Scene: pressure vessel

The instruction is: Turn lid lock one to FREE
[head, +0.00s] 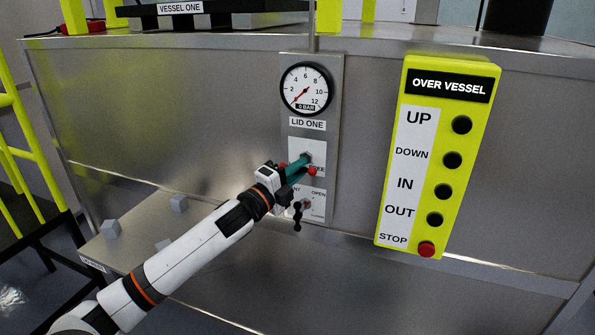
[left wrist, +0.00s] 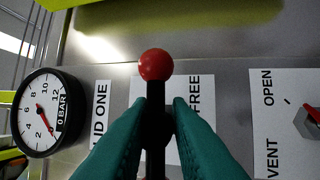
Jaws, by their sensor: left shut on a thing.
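The lid lock one lever shows in the left wrist view as a black rod with a red ball (left wrist: 156,65) at its tip. The ball also shows in the head view (head: 312,171), on the panel's right side near the partly covered FREE label. My left gripper (head: 297,166) has teal fingers, seen large in the left wrist view (left wrist: 158,135), closed around the black rod. The rod points toward the panel's right, with the word FREE (left wrist: 195,93) just beside it. The gripper hides the lever's base and the rest of its label. My right gripper is not in view.
Above is the pressure gauge (head: 306,88), its needle near zero, with the LID ONE label (head: 307,124). A yellow OVER VESSEL button box (head: 437,155) hangs to the right.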

